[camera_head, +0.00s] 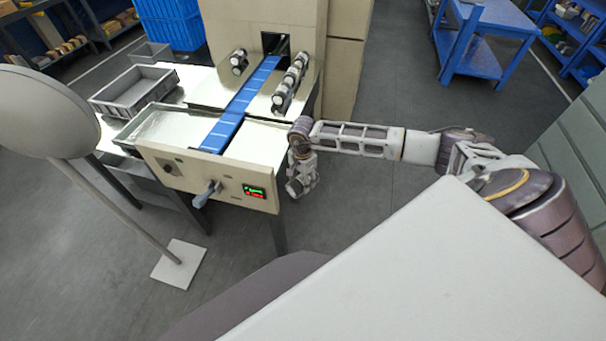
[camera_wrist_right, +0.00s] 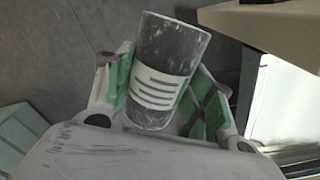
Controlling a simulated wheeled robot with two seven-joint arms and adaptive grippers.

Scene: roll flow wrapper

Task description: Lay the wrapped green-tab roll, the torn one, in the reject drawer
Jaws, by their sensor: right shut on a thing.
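My right gripper (camera_head: 300,186) is to the right of the wrapping machine's front panel (camera_head: 215,178), over the floor. In the right wrist view my right gripper (camera_wrist_right: 165,95) is shut on a dark grey roll (camera_wrist_right: 174,48) with a white label of dark stripes. The roll stands slightly tilted between the green finger pads. I see no tear and no green tab on it. Other dark and white rolls (camera_head: 291,82) lie in a row right of the blue belt (camera_head: 237,104). A single roll (camera_head: 238,61) is left of it. I cannot tell which part is the reject drawer.
A shallow open bay (camera_head: 165,127) lies behind the front panel, left of the belt. A grey crate (camera_head: 128,103) sits behind it. A grey lever (camera_head: 205,194) sticks out of the panel, beside a lit display (camera_head: 255,191). A round-headed stand (camera_head: 45,112) is at left.

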